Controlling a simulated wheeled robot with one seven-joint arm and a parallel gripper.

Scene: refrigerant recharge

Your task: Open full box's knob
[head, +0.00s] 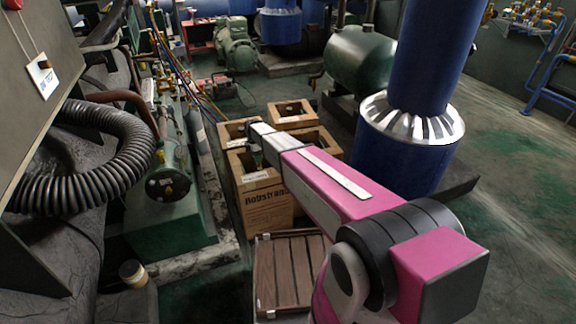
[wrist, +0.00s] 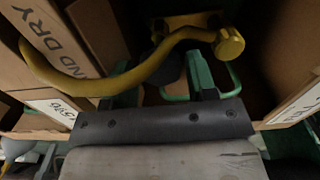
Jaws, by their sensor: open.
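The cardboard box (head: 264,205) with printed lettering stands on the floor beyond my arm, open at the top. My gripper (head: 257,158) is at its top opening. In the wrist view my gripper (wrist: 165,80) reaches into a box, its fingers apart. A yellow hose (wrist: 120,87) curves across the box to a yellow knob-like fitting (wrist: 230,44) beyond the fingers. Whether the fingers touch anything there, and which part is the knob, I cannot tell. The box's inside is dark.
Other open boxes (head: 291,112) stand close behind and beside this one. Box walls (wrist: 291,103) flank my gripper. A slatted wooden crate (head: 290,270) lies in front. A blue column (head: 410,140) stands at right and green machinery (head: 165,225) at left.

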